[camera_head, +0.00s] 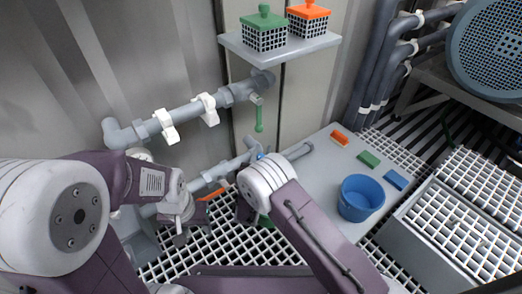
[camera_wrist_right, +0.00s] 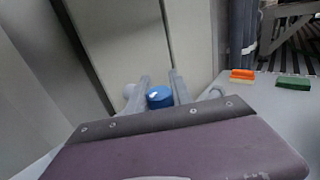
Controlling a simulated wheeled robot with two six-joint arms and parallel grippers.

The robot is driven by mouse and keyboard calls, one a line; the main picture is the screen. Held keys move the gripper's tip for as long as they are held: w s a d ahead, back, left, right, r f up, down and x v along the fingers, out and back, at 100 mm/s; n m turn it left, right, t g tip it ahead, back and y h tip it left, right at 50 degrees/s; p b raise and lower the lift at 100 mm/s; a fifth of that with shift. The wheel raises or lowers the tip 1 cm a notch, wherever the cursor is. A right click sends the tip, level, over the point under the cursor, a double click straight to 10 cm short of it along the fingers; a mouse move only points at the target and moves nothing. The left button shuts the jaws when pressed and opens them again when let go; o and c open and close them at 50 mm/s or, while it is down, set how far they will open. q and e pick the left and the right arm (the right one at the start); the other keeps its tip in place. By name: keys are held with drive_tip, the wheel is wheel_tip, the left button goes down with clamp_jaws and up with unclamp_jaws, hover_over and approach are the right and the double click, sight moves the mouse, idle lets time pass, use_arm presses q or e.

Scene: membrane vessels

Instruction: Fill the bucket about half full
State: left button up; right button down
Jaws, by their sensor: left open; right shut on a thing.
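The blue bucket (camera_head: 361,197) stands upright on the grey worktop at the right; its inside looks plain blue, and I cannot tell whether it holds liquid. My right gripper (camera_wrist_right: 160,92) is shut on a round blue knob (camera_wrist_right: 159,98), seen between its fingers in the right wrist view. The blue knob (camera_head: 260,155) also shows by the lower grey pipe in the head view, left of the bucket and apart from it. The right arm's white joint hides most of that gripper there. My left gripper (camera_head: 180,232) is open at the lower left, over the grating.
Orange (camera_head: 340,137), green (camera_head: 368,159) and blue (camera_head: 395,179) blocks lie around the bucket. A green handle (camera_head: 259,118) hangs from the upper pipe (camera_head: 180,119). A shelf (camera_head: 280,47) holds two baskets. A grated box (camera_head: 465,215) stands at the right.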

use_arm(q)
drive_tip(key=shift+r, duration=0.1)
use_arm(e)
drive_tip(key=shift+d+m+g+h, duration=0.2)
drive_tip(key=shift+m+h, duration=0.35)
drive_tip(key=shift+h, duration=0.2)
drive_tip(key=shift+d+m+g+h, duration=0.1)
drive_tip(key=shift+m+g+h, duration=0.1)
drive_tip(key=shift+m+h, duration=0.45)
drive_tip(key=c, duration=1.1)
unclamp_jaws()
drive_tip(key=shift+s, duration=0.1)
